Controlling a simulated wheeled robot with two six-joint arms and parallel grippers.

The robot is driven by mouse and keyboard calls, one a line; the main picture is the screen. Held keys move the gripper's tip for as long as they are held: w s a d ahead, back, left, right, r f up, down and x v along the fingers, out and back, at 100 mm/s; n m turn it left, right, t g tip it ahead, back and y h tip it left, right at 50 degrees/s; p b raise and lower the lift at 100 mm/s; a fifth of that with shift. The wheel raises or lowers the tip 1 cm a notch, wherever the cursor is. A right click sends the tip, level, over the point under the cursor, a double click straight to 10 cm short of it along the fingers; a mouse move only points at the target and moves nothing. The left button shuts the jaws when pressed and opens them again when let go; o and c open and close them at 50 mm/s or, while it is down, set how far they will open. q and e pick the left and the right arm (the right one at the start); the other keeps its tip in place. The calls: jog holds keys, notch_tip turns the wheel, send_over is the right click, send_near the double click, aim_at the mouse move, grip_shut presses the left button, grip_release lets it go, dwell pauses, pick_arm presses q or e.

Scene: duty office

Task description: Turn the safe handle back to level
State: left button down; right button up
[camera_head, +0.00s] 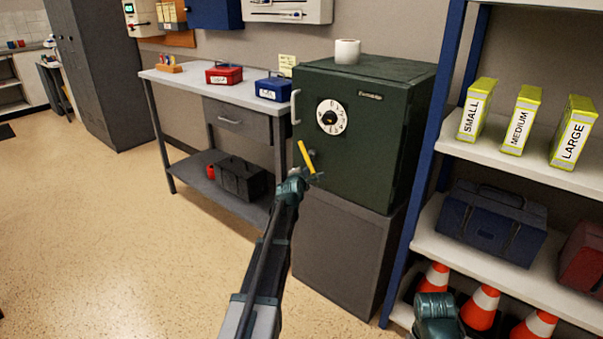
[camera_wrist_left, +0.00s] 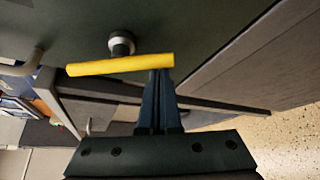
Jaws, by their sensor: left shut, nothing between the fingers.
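The dark green safe (camera_head: 365,160) stands on a grey cabinet and has a white dial (camera_head: 331,117) on its door. Its yellow handle (camera_head: 305,154) sits below the dial and slants steeply down to the right in the head view. In the left wrist view the yellow handle (camera_wrist_left: 110,66) crosses in front of its round metal spindle (camera_wrist_left: 121,44). My left gripper (camera_head: 316,177) is shut and empty at the handle's lower end. In the wrist view its fingertips (camera_wrist_left: 160,75) meet the bar's right end; I cannot tell whether they touch.
A pale grab bar (camera_head: 295,107) is on the safe door's left edge, and a white roll (camera_head: 347,51) stands on top. A workbench (camera_head: 190,88) with red and blue boxes is left. Shelving (camera_head: 540,165) with boxes and cones is right. The floor at left is clear.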

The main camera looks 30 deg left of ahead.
dwell(0.4)
pick_arm(q)
jog(key=shift+d+n+p, duration=0.1)
jog(key=shift+n+p, duration=0.2)
jog(key=shift+p, duration=0.1)
jog(key=shift+s+d+r+n+g+h+p, duration=0.1)
jog(key=shift+d+r+n+g+h+p, duration=0.15)
jog(key=shift+n+g+h+p, duration=0.3)
jog(key=d+r+n+h+p, duration=0.1)
jog(key=n+p, duration=0.1)
jog(key=p, duration=0.1)
jog(key=shift+s+d+r+g+h+p, duration=0.1)
jog(key=shift+g+h+p, duration=0.25)
jog(key=shift+d+r+n+g+h+p, duration=0.25)
jog(key=shift+r+n+g+h+p, duration=0.1)
jog(key=shift+n+h+p, duration=0.45)
jog(key=shift+s+d+r+n+h+p, duration=0.1)
jog(key=shift+d+r+n+h+p, duration=0.2)
jog(key=shift+n+h+p, duration=0.4)
jog(key=shift+r, duration=0.2)
jog(key=shift+s, duration=0.1)
